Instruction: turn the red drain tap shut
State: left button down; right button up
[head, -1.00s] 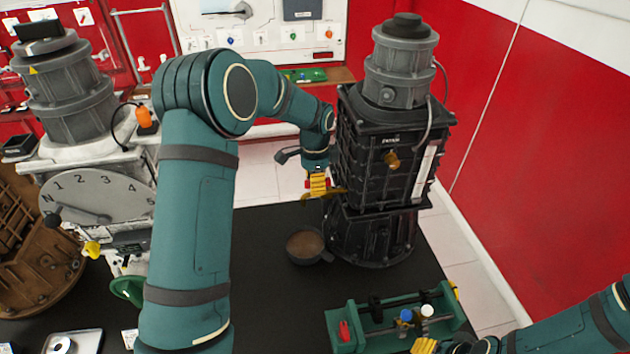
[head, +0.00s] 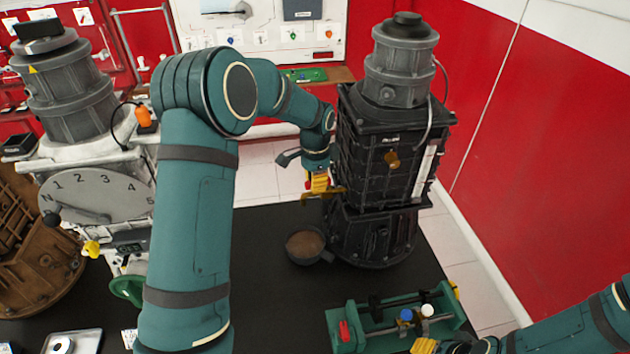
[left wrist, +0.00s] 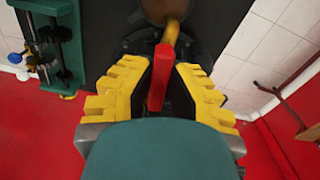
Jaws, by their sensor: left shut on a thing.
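The red drain tap's lever (left wrist: 160,78) stands between the yellow fingers of my left gripper (left wrist: 160,85) in the left wrist view. My left gripper (head: 318,183) is shut on this red lever at the left side of the black engine block (head: 375,150). The tap's brass spout (left wrist: 172,32) shows just beyond the lever, above a round pan. In the head view the fingers mostly hide the lever. My right gripper (head: 425,346) is only partly in view at the bottom edge, away from the tap; its opening is unclear.
A dark pan (head: 306,244) with brownish contents stands on the black table below the tap. A green fixture (head: 385,325) with blue and white caps stands at the front right. A grey engine trainer with a numbered dial (head: 98,195) is at the left.

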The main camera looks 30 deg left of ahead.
aim_at(329, 187)
pick_arm(q)
jog(key=shift+s+d+f+n, duration=0.1)
jog(key=shift+d+n, duration=0.55)
jog(key=shift+n, duration=2.05)
jog(key=shift+s+d+r+n, duration=0.1)
jog(key=shift+d+n, duration=0.6)
jog(key=shift+n, duration=2)
jog(key=shift+s+d+f+n, duration=0.1)
jog(key=shift+d+n, duration=0.55)
jog(key=shift+n, duration=2.05)
jog(key=shift+w, duration=0.1)
jog(key=c, duration=0.9)
grip_release()
jog(key=shift+c, duration=0.2)
notch_tip(329, 187, up, 12)
